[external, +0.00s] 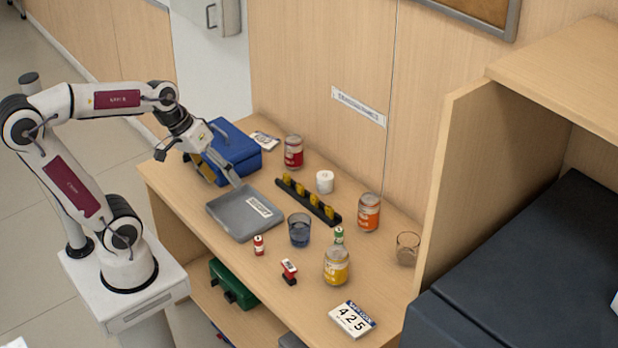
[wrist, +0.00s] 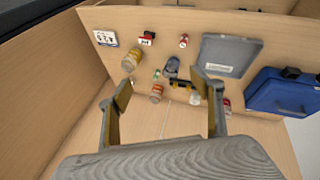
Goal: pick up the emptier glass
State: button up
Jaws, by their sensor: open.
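One glass (external: 299,231) holds dark blue liquid and stands beside the grey case, mid-counter; it also shows in the wrist view (wrist: 172,67). Its liquid appears to reach well up the glass. A second clear glass (external: 407,249) stands at the right of the counter near the wooden partition. It has brownish contents low down and looks the emptier one, though its exact level is hard to read. I cannot make it out surely in the wrist view. My gripper (external: 222,178) is open and empty, above the counter's left part near the blue box, apart from both glasses.
A grey case (external: 232,216) and a blue box (external: 238,152) lie at left. A black rack with yellow pieces (external: 308,199), cans (external: 368,212), a yellow jar (external: 336,266), a stamp (external: 289,271) and a number card (external: 352,319) stand around. The partition (external: 470,170) bounds the right.

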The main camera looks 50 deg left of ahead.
jog(key=w+d+f+n+h, duration=0.2)
jog(key=w+d+n+h, duration=0.25)
jog(key=w+d, duration=0.5)
jog(key=w+d+f+n+h, duration=0.25)
jog(key=w+d+n, duration=0.35)
jog(key=w+d, duration=0.4)
jog(key=w+d+f+n+t, duration=0.1)
jog(key=w+d+f+n, duration=0.1)
jog(key=w+f+n, duration=0.4)
jog(key=w+d+f+n+t, duration=0.1)
jog(key=w+d+f+n, duration=0.1)
jog(key=w+f+n, duration=0.4)
jog(key=w+f, duration=0.4)
jog(key=shift+w+d+f+t, duration=0.3)
jog(key=shift+d+f+t, duration=0.1)
jog(key=shift+x, duration=1.3)
jog(key=shift+x, duration=2.65)
